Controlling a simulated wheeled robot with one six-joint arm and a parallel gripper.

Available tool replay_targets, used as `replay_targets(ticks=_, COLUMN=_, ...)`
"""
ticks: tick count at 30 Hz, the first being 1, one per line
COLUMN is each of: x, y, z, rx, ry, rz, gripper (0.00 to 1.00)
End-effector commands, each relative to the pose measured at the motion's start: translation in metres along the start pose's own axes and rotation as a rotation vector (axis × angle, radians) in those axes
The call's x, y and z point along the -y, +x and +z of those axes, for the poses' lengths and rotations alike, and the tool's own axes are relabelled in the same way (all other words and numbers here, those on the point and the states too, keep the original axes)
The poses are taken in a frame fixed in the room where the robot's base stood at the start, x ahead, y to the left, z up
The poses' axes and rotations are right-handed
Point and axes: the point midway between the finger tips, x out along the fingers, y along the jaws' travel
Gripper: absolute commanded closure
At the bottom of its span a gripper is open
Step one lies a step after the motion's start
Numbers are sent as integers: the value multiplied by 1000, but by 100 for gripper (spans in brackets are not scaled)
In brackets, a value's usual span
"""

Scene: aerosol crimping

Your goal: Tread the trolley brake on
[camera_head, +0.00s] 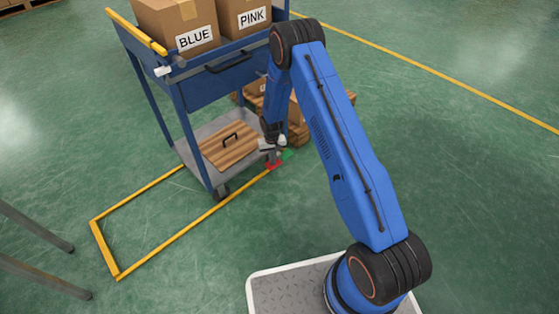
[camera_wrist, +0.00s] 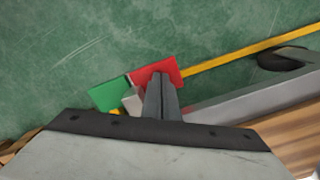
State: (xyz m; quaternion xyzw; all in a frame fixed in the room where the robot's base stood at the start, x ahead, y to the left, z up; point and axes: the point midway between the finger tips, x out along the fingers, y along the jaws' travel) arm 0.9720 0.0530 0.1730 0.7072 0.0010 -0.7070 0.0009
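The blue trolley (camera_head: 186,125) stands left of my arm. Its brake pedal shows low at its near right corner, with a red plate (camera_head: 273,166) and a green plate (camera_head: 288,154). In the wrist view the red plate (camera_wrist: 160,72) lies right of the green plate (camera_wrist: 107,93), with a small light grey piece between them. My gripper (camera_head: 271,148) points down at the pedal; in the wrist view its fingers (camera_wrist: 162,82) are together and empty, overlapping the red plate's lower edge. I cannot tell whether they touch it.
Boxes marked BLUE (camera_head: 183,22) and PINK (camera_head: 244,16) sit on the trolley top. A wooden panel with a handle (camera_head: 229,147) lies on its lower shelf. A wooden pallet (camera_head: 338,99) with boxes stands behind my gripper. Yellow floor lines (camera_head: 160,248) run beside the trolley; open floor lies right.

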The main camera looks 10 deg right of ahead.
Motion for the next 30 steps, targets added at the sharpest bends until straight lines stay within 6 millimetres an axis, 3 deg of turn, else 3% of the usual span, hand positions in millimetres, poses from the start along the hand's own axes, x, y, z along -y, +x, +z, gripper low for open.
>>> replay_targets(ticks=15, x=0, y=4, z=0, rx=0, ry=0, rz=0, gripper=100)
replay_targets(ticks=30, x=0, y=-26, z=0, rx=0, ry=0, rz=0, gripper=100)
